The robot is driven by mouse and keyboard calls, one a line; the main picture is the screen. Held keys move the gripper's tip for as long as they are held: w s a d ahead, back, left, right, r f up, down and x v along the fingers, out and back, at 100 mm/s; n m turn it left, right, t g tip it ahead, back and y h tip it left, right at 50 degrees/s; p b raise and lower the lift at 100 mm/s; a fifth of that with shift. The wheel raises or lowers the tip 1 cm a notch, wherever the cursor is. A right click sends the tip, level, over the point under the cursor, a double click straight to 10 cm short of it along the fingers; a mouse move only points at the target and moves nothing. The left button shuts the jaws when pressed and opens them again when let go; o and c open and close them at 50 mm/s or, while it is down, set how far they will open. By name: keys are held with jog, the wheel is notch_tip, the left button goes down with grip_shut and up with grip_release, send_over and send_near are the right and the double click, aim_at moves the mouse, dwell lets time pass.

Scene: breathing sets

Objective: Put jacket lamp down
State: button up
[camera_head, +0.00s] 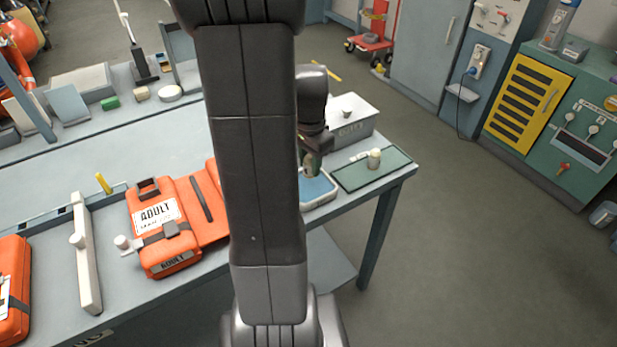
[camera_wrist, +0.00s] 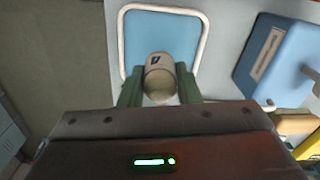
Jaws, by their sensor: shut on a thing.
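My gripper (camera_wrist: 158,88) is shut on the jacket lamp (camera_wrist: 159,76), a small cream, rounded piece with a dark mark, held between the two green fingers in the wrist view. In the head view my gripper (camera_head: 312,162) is over a blue tray with a pale rim (camera_head: 318,203) near the bench's right end; the lamp is not clear there. The same tray (camera_wrist: 202,45) lies behind the lamp in the wrist view. I cannot tell whether the lamp touches the tray.
A green mat (camera_head: 352,182) with a small cream lamp-like piece (camera_head: 374,159) lies right of the tray. A grey box (camera_head: 357,129) stands behind. Orange jackets (camera_head: 172,228) lie left on the bench (camera_head: 110,165). My arm hides the middle. Floor at right is clear.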

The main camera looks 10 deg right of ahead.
jog(key=shift+f, duration=2.85)
jog(key=shift+f, duration=0.2)
jog(key=o, duration=1.1)
notch_tip(320, 180, up, 12)
jog(key=shift+r, duration=0.2)
